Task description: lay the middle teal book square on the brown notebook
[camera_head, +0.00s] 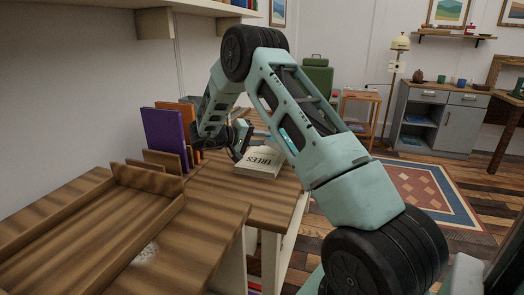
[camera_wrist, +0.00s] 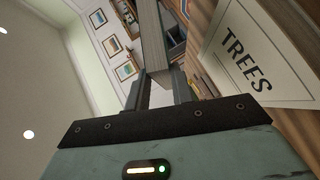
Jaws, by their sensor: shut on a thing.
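My gripper (camera_head: 240,140) is low over the wooden desk, partly hidden behind my own arm in the head view. In the wrist view my gripper (camera_wrist: 162,92) is shut on a long grey slab (camera_wrist: 151,38), seen nearly edge-on, which looks like a book. Its cover colour does not show clearly, so I cannot tell if it is the teal book. A cream book marked TREES (camera_head: 262,163) lies on the desk just beside the gripper; it also shows in the wrist view (camera_wrist: 265,55). I cannot make out the brown notebook.
A purple book (camera_head: 163,129) stands upright in a wooden rack (camera_head: 165,160) at the left, with orange (camera_head: 197,138) beside it. A raised wooden tray (camera_head: 62,220) fills the front left. The desk top (camera_head: 235,195) in front of the TREES book is clear.

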